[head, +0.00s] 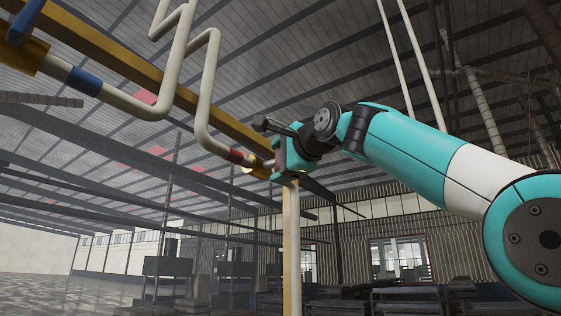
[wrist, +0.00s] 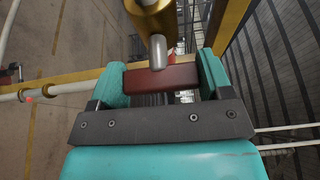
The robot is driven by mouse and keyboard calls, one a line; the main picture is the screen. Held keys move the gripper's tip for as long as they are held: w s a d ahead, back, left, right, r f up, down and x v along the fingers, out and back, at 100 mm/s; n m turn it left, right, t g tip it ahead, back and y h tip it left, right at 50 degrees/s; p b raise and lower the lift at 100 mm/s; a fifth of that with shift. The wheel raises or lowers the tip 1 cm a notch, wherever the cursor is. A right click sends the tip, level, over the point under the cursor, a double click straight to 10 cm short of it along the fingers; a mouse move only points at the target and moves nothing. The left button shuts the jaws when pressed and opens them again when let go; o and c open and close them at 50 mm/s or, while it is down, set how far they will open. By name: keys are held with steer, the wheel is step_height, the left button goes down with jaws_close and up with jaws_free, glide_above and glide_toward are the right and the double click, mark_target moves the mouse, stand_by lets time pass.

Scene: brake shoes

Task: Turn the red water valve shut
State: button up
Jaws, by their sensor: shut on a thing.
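The red valve handle (wrist: 160,79) shows in the wrist view as a flat red-brown bar lying crosswise between my two teal fingers. My gripper (wrist: 163,72) is shut on it, with one finger at each end. A grey stem (wrist: 157,50) runs from the bar to the brass valve body (wrist: 150,14) at the top edge. In the head view my gripper (head: 280,162) is at the pipe end just right of the brass valve body (head: 248,169), beside a red pipe band (head: 236,156). The handle is hidden there behind my gripper.
A second valve with a blue handle (head: 26,20) and a blue pipe band (head: 85,82) is at upper left. White pipes (head: 178,50) run along a yellow beam (head: 130,70), and a post (head: 291,240) stands below my gripper. Dark equipment (head: 167,266) stands farther back.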

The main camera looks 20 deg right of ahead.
steer(key=o, duration=0.9)
steer(key=shift+s, duration=0.1)
steer(key=shift+s+d+f+b, duration=0.1)
steer(key=shift+s+b, duration=0.2)
steer(key=b+v, duration=0.3)
steer(key=v, duration=1.3)
steer(key=shift+s, duration=0.35)
